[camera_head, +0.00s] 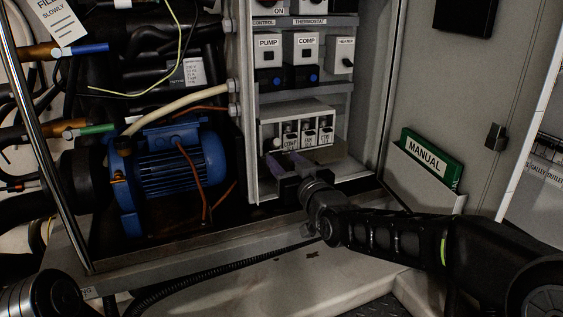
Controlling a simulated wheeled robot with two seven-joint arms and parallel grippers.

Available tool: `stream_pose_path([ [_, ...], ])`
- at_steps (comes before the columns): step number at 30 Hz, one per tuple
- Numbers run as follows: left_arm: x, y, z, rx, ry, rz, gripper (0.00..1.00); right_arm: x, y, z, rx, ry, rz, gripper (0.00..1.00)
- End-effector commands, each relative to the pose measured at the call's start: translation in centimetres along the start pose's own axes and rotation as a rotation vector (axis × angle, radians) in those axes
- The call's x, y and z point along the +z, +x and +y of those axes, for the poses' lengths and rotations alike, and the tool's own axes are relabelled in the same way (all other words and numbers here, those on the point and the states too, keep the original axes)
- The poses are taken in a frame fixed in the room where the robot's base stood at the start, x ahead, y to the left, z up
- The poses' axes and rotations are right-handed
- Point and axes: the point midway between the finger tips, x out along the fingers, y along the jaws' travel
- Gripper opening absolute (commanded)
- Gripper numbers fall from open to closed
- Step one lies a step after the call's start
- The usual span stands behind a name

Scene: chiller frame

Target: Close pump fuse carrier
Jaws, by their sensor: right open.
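A row of fuse carriers (308,137) sits in the lower part of the open control box. Several carriers on the right stand upright with labels, one reading COMP. The left end of the row (271,142) is dark, and I cannot clearly read a PUMP label or tell how far that carrier is tilted. My right gripper (286,167) is just below and in front of the row, fingers pointing into the box. It is open, and I see nothing between its fingers. My left gripper is out of view.
Pump and comp switches (268,57) sit above the fuse row. A blue motor (170,165) with cables is left of the box. The open door at right holds a green manual (431,158) in a pocket. A metal post (45,140) stands at left.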

Motion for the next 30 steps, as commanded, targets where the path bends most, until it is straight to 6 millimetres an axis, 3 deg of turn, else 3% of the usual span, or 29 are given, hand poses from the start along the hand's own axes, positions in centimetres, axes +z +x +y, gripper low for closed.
stream_pose_path([
  [6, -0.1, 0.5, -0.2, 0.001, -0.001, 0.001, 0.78, 0.1, 2.1, 0.0, 0.0, 0.0, 0.0, 0.44],
  [15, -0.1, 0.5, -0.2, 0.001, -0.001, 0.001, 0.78, -0.1, 2.3, 0.0, 0.0, 0.0, 0.0, 0.43],
  [30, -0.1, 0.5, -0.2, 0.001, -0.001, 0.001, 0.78, 0.0, 2.2, 0.0, 0.0, 0.0, 0.0, 0.02],
])
